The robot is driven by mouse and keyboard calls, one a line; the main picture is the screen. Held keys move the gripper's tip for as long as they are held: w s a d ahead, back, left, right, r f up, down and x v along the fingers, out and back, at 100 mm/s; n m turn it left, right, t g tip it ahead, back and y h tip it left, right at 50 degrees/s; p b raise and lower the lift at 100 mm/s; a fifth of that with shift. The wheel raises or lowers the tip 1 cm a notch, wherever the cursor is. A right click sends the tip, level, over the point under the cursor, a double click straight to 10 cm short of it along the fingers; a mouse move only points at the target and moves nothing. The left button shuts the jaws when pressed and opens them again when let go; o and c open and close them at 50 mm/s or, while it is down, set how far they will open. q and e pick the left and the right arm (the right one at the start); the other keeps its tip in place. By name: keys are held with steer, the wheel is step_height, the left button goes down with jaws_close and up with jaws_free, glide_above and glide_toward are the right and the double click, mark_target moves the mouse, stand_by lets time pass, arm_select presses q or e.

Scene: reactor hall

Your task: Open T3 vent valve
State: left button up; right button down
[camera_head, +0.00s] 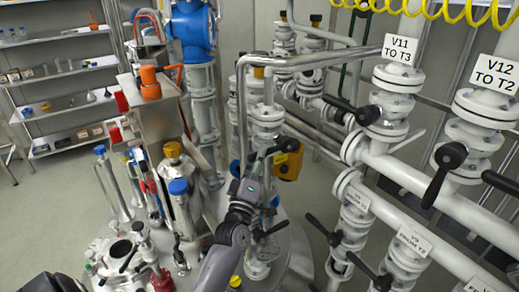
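No label reading T3 vent shows, so I cannot tell for sure which valve is the T3 vent valve. Another black lever (270,229) sits lower on the same pipework.
White pipes at the right carry the signs V11 TO T3 (400,49) and V12 TO T2 (495,74), with several black levers sticking out. A steel box with an orange cap (149,82) and a blue-topped column (194,30) stand left. Shelves (60,90) line the far left; floor there is clear.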

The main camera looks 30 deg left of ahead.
arm_select(q)
steer(key=shift+w+a+r, duration=0.15)
steer(key=shift+w+r, duration=0.1)
steer(key=shift+w, duration=0.3)
steer(key=shift+c, duration=0.6)
jaws_close()
